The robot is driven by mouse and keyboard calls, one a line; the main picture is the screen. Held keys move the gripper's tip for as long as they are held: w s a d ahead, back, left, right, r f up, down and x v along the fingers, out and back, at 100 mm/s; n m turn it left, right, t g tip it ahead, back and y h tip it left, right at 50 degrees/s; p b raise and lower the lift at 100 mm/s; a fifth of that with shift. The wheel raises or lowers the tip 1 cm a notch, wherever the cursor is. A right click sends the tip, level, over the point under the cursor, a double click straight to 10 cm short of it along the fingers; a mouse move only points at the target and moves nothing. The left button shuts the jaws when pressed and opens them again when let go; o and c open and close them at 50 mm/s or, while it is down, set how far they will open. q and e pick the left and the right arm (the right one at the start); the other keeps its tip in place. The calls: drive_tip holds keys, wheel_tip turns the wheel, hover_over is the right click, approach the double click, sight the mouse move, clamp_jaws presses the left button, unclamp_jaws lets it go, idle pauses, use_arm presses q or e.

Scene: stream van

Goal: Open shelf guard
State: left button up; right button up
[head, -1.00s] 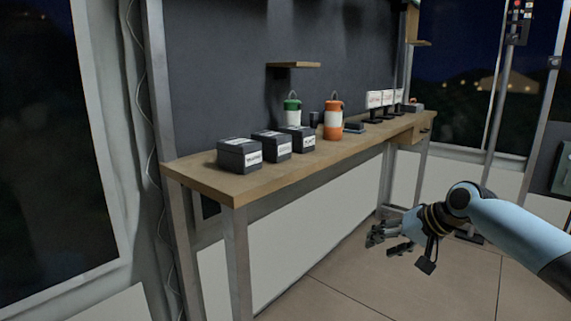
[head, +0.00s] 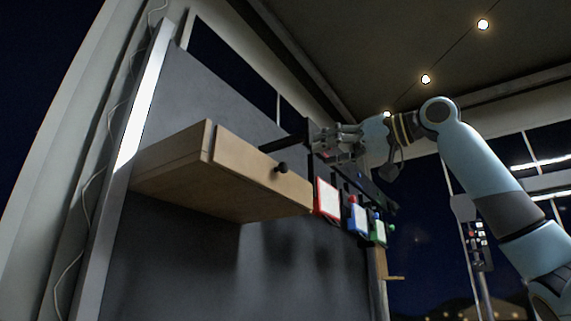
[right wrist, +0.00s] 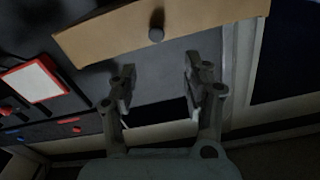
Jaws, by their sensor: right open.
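A wooden shelf (head: 185,198) is high on the dark wall in the head view. Its front board, the guard (head: 245,163), stands upright along the front edge and carries a round dark knob (head: 281,168). In the right wrist view the guard (right wrist: 205,17) crosses the top, with the knob (right wrist: 156,35) on it. My right gripper (head: 322,142) is raised beside the shelf's right end. In its wrist view the right gripper's fingers (right wrist: 158,70) are apart and empty, with the knob beyond the gap between them, apart from both. My left gripper is not in view.
A red-framed card (head: 328,199), a blue holder (head: 358,216) and a green holder (head: 378,231) hang on the wall to the right of the shelf, below my right gripper. A dark bar (head: 284,143) shows just above the guard. The air in front of the guard looks clear.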

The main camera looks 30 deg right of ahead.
sight(286, 166)
drive_tip(key=p+x, duration=0.3)
drive_tip(key=x, duration=0.7)
drive_tip(key=shift+w+f+p, duration=0.15)
drive_tip(key=shift+w+p, duration=0.15)
drive_tip(key=shift+p, duration=0.05)
drive_tip(key=shift+w, duration=0.2)
drive_tip(key=shift+c, duration=1)
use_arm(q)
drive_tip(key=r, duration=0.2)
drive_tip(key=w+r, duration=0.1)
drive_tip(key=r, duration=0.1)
use_arm(e)
clamp_jaws()
